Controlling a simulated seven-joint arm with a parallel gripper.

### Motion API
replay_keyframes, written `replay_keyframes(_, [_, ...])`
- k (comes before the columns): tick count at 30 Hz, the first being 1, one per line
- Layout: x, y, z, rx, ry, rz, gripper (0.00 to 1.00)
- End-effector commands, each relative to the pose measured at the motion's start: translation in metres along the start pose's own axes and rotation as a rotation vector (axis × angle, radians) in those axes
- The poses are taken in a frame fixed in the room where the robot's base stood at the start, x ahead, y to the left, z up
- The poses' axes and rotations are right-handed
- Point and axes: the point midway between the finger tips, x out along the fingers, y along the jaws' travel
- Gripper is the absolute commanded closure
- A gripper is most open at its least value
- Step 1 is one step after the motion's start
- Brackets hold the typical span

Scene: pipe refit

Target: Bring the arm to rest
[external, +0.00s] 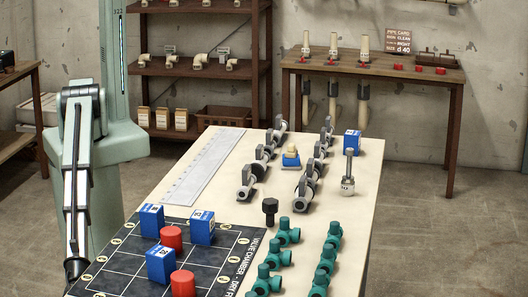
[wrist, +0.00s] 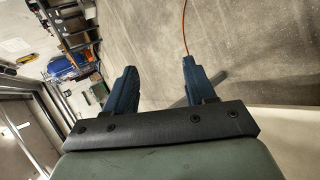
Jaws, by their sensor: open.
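My gripper (wrist: 158,85) shows in the wrist view with its two blue fingers apart and nothing between them. Bare grey floor lies behind the fingertips there. In the external view my arm hangs down at the left, beside the table (external: 205,212). Its lower end reaches the bottom left edge of the picture, and the gripper cannot be made out there.
A dark grid mat (external: 123,255) on the table holds blue cubes (external: 202,227) and red cylinders (external: 171,237). Green valves (external: 288,232), grey pipe clamps (external: 262,155) and a black knob (external: 270,207) stand farther right. Shelves (external: 200,72) stand behind.

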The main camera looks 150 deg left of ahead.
Motion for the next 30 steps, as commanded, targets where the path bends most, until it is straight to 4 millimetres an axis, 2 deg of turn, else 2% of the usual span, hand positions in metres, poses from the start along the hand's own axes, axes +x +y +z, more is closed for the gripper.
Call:
replay_keyframes(1, [-0.009,-0.031,0.020,0.008,-0.019,-0.046,0.45])
replay_keyframes(3, [-0.016,-0.067,0.042,0.024,-0.050,-0.108,0.45])
replay_keyframes(9, [-0.046,-0.167,0.108,0.065,-0.149,-0.287,0.45])
replay_keyframes(11, [-0.057,-0.194,0.129,0.076,-0.183,-0.339,0.45])
replay_keyframes(15, [-0.089,-0.255,0.182,0.097,-0.271,-0.461,0.45])
replay_keyframes(21, [-0.144,-0.329,0.260,0.124,-0.413,-0.629,0.45])
replay_keyframes(24, [-0.172,-0.356,0.295,0.135,-0.483,-0.702,0.45])
replay_keyframes(30, [-0.227,-0.397,0.355,0.147,-0.613,-0.825,0.45])
